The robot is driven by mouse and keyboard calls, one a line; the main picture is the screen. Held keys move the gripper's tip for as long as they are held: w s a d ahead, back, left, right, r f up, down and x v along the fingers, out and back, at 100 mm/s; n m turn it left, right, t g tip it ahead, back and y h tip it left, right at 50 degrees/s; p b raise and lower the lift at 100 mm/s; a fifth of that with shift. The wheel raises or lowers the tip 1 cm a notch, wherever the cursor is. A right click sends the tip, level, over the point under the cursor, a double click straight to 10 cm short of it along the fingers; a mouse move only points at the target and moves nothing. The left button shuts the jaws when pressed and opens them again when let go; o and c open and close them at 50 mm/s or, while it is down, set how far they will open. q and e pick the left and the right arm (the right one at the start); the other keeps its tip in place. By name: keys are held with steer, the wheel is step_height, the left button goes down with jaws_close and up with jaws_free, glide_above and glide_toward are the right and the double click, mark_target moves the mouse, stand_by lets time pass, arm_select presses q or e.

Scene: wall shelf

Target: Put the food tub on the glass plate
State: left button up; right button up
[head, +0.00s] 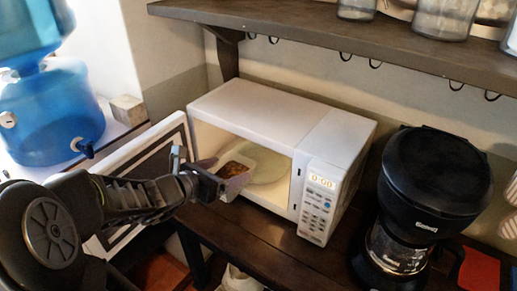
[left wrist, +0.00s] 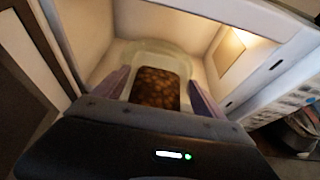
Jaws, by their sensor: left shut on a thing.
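The food tub (head: 234,171) is a small clear tub with brown food in it. My left gripper (head: 222,178) is shut on it and holds it at the open front of the white microwave (head: 262,110). The glass plate (head: 268,166) lies inside the microwave, behind and to the right of the tub. In the left wrist view the tub (left wrist: 155,88) sits between the two fingers, with the plate's pale rim (left wrist: 150,48) beyond it. Whether the tub touches the plate, I cannot tell. My right gripper is not in view.
The microwave door (head: 140,165) stands open to the left, beside my left arm. A black coffee maker (head: 425,200) stands to the right. A blue water dispenser (head: 50,110) is at the left. A shelf with hooks and jars (head: 400,40) hangs above.

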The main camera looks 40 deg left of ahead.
arm_select(q)
steer(key=w, duration=1)
steer(key=shift+w+a, duration=0.2)
steer(key=shift+w, duration=0.15)
steer(key=shift+w, duration=1.9)
steer(key=shift+w+f, duration=0.1)
steer(key=shift+f, duration=0.6)
steer(key=shift+f, duration=0.15)
steer(key=o, duration=1.8)
